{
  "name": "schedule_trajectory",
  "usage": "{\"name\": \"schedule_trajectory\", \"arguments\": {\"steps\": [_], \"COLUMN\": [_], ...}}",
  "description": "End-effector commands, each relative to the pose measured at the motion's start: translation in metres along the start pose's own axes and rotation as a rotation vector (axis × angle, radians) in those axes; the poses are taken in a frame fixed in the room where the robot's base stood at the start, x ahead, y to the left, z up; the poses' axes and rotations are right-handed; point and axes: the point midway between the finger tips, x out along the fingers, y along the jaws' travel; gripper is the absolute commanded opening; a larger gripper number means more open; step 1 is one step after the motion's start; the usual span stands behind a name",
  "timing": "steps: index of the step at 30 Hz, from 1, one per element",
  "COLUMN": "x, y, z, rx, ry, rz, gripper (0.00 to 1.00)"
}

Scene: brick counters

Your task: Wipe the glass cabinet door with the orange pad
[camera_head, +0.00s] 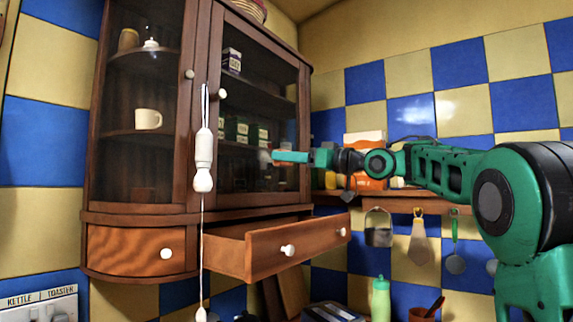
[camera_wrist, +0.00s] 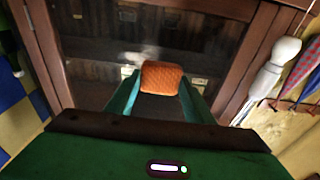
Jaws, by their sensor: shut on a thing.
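The orange pad (camera_wrist: 160,78) is held between the two green fingers of my gripper (camera_wrist: 158,95) in the wrist view. In the head view my gripper (camera_head: 285,156) reaches in from the right, in front of the right-hand glass door (camera_head: 250,110) of the wooden cabinet. The pad is at or very near the glass; I cannot tell if it touches. A pale smear (camera_wrist: 133,57) shows on the glass beside the pad in the wrist view. A pale patch also shows near the gripper tip in the head view.
A drawer (camera_head: 270,245) below the door stands pulled out. A white pull-cord handle (camera_head: 204,150) hangs in front of the cabinet. An orange and white box (camera_head: 366,150) is on the shelf (camera_head: 400,198) behind my arm, with utensils hanging below. The cabinet holds boxes and a mug (camera_head: 148,118).

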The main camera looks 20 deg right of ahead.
Motion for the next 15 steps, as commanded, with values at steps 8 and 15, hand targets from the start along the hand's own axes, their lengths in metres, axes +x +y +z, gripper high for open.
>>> {"name": "schedule_trajectory", "arguments": {"steps": [8,15], "x": [0.0003,0.0090], "y": [-0.0003,0.0012], "z": [0.0000,0.0018], "rx": [0.000,0.001], "ry": [0.000,-0.001], "rz": [0.000,0.000], "gripper": [0.30,0.30]}}
